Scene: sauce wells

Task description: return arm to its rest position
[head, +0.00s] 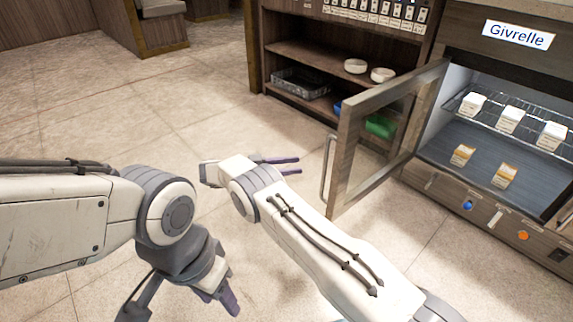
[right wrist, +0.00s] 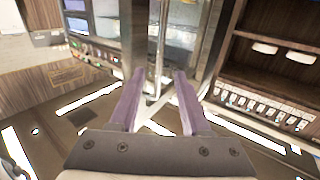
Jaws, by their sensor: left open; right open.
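My right arm (head: 325,245) reaches up from the bottom of the head view. Its gripper (head: 285,165) is open, with two purple fingers pointing right, over the floor and left of the open fridge door. In the right wrist view the same gripper (right wrist: 155,100) shows its fingers apart with nothing held between them. My left arm (head: 60,215) comes in from the left edge. Its gripper (head: 222,296) hangs downward over the floor, open; its far parts are partly hidden.
The glass fridge door (head: 385,140) stands open, its handle (head: 327,170) facing my right gripper. The fridge (head: 500,165) marked Givrelle holds several small cartons. A wooden shelf unit (head: 300,50) holds bowls, a wire basket (head: 300,84) and a green item (head: 380,125).

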